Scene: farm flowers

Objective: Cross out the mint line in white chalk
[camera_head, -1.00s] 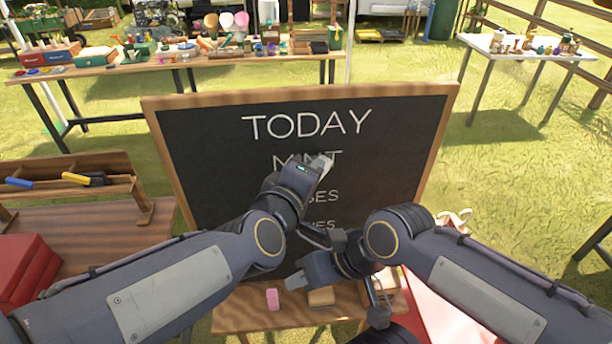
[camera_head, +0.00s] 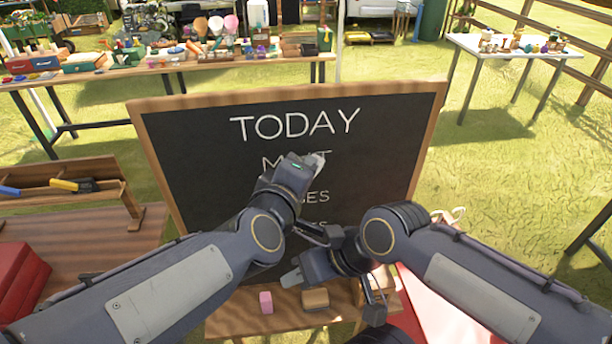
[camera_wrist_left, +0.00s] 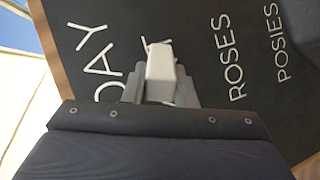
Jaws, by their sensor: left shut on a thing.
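The blackboard (camera_head: 180,160) has a wooden frame and reads TODAY (camera_head: 295,124), with the MINT line (camera_head: 270,162) below it and further lines partly hidden by my arm. My left gripper (camera_head: 318,162) is in front of the MINT line and covers its middle letters. In the left wrist view the left gripper (camera_wrist_left: 160,92) is shut on a white block-shaped chalk (camera_wrist_left: 161,72), which points at the board. ROSES and POSIES read clearly there, while MINT is mostly hidden. I cannot tell whether the chalk touches the board. My right gripper (camera_head: 290,279) is low in front of the board; its jaws are unclear.
A pink block (camera_head: 266,302) and a tan block (camera_head: 315,299) lie on the wooden ledge (camera_head: 235,322) below the board. A wooden rack (camera_head: 60,200) with yellow- and blue-handled tools stands left. Loaded tables (camera_head: 200,64) stand behind on grass.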

